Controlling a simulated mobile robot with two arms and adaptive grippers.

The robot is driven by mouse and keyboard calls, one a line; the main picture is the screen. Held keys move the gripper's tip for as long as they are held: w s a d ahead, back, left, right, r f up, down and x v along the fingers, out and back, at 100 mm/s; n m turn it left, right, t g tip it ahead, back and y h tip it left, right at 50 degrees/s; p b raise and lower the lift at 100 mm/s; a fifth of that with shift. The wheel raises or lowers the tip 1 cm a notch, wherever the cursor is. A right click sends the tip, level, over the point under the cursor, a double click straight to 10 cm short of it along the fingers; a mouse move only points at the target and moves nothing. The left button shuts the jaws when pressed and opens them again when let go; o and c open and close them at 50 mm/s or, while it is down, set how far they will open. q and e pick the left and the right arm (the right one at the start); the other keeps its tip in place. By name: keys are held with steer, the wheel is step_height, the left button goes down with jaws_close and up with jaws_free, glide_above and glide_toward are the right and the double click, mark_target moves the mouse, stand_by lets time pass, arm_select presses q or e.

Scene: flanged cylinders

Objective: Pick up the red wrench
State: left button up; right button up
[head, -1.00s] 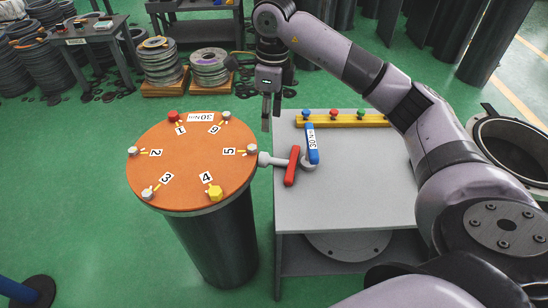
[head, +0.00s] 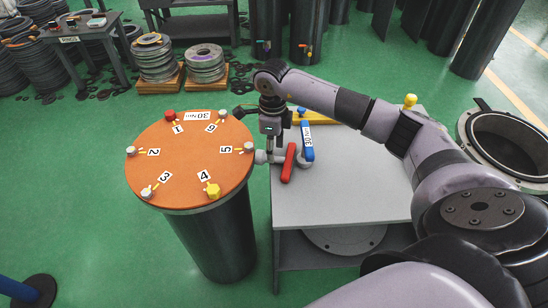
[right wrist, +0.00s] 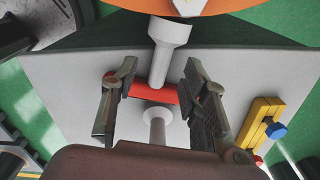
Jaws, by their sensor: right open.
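The red wrench (head: 288,162) lies at the left edge of the grey table, with a grey shaft reaching left toward the orange disc. My right gripper (head: 270,150) is low, just behind and left of the red handle. In the right wrist view, my right gripper (right wrist: 157,100) is open, its fingers either side of the red wrench (right wrist: 152,93); I see no clear contact. The blue wrench (head: 307,142) lies right of the red one. My left gripper is not in view.
The round orange disc (head: 190,160), with numbered bolts, stands left of the grey table (head: 350,190). A yellow bolt rack (right wrist: 262,125) is at the table's back, partly hidden by my arm in the head view. The table front is clear.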

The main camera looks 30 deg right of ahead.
steer(key=shift+d+f, duration=0.15)
steer(key=shift+f, duration=1.7)
steer(key=shift+c, duration=0.6)
jaws_close()
steer(key=shift+r, duration=0.1)
